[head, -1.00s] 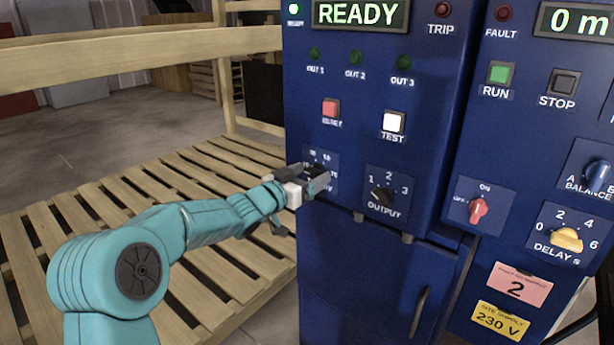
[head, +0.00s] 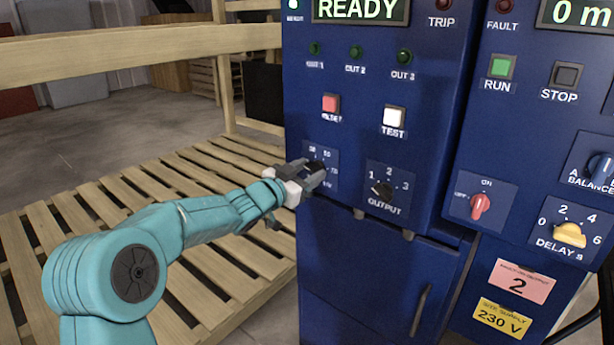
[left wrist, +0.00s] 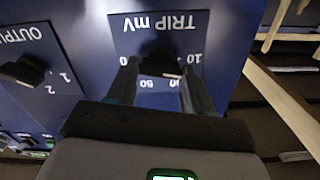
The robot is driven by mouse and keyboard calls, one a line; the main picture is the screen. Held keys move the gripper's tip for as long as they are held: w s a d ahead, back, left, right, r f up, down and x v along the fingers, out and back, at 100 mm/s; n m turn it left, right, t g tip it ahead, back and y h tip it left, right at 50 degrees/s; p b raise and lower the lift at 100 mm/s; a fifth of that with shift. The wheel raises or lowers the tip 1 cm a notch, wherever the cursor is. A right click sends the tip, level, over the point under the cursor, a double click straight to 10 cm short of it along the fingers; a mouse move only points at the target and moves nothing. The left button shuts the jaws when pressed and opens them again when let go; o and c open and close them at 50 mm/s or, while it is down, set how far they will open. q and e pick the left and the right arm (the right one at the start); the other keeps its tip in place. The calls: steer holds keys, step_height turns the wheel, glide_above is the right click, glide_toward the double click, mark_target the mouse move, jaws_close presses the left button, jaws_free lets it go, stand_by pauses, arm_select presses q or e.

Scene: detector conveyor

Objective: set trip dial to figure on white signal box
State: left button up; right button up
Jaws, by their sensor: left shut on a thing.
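The blue signal box (head: 350,250) stands upright at centre, with a lit READY display (head: 361,10) on top. The dark trip dial (left wrist: 160,60) sits on a plate marked TRIP mV, which appears upside down in the left wrist view with figures such as 10 and 50 around it. My left gripper (head: 318,172) reaches the dial plate from the left. In the left wrist view its two fingers (left wrist: 160,80) stand either side of the dial, shut on it. The dial's pointer is hidden or too dark to read. My right gripper is not in view.
The black OUTPUT dial (head: 381,189) is just right of the trip dial. Above are the red RESET (head: 331,104) and white TEST (head: 394,118) buttons. A blue box at right has a red switch (head: 480,206) and yellow DELAY dial (head: 570,235). A slatted wooden pallet (head: 130,210) lies left.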

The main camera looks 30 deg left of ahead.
arm_select(q)
steer(key=m+b, duration=0.2)
steer(key=m, duration=0.3)
steer(key=shift+f+m+b, duration=0.15)
steer(key=shift+m+b, duration=0.15)
steer(key=m+b, duration=0.2)
steer(key=m, duration=0.3)
steer(key=m+b, duration=0.2)
steer(key=m, duration=0.4)
steer(key=shift+b, duration=0.35)
steer(key=shift+m+b, duration=0.8)
steer(key=shift+m, duration=1.5)
steer(key=o, duration=1)
steer(key=shift+o, duration=0.2)
steer(key=shift+s, duration=0.1)
